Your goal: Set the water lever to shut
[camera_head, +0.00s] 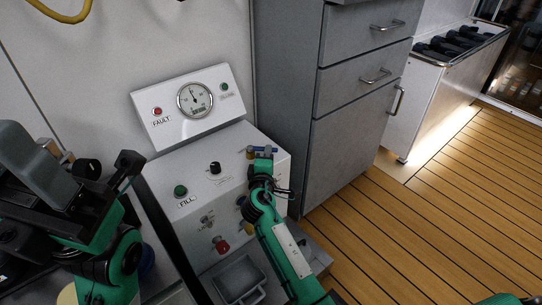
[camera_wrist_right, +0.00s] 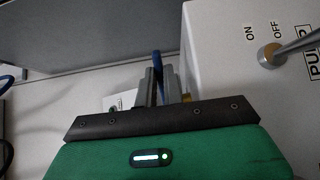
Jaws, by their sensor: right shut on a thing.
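The water lever (camera_head: 272,149) is a small blue handle beside a brass fitting at the upper right of the white panel. In the head view it lies roughly level across the picture. My right gripper (camera_head: 263,156) is at the lever and hides part of it. In the right wrist view, the blue lever (camera_wrist_right: 157,64) stands between the two grey fingers, which are closed on it. My left gripper (camera_head: 112,172) is at the left, in front of the panel and away from the lever. Its finger gap is unclear.
The panel carries a gauge (camera_head: 195,98), a green FILL button (camera_head: 181,190), a black knob (camera_head: 214,168) and a red knob (camera_head: 221,245). A metal toggle (camera_wrist_right: 270,54) marked ON and OFF is right of the gripper in the wrist view. Grey drawers (camera_head: 362,75) stand close on the right.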

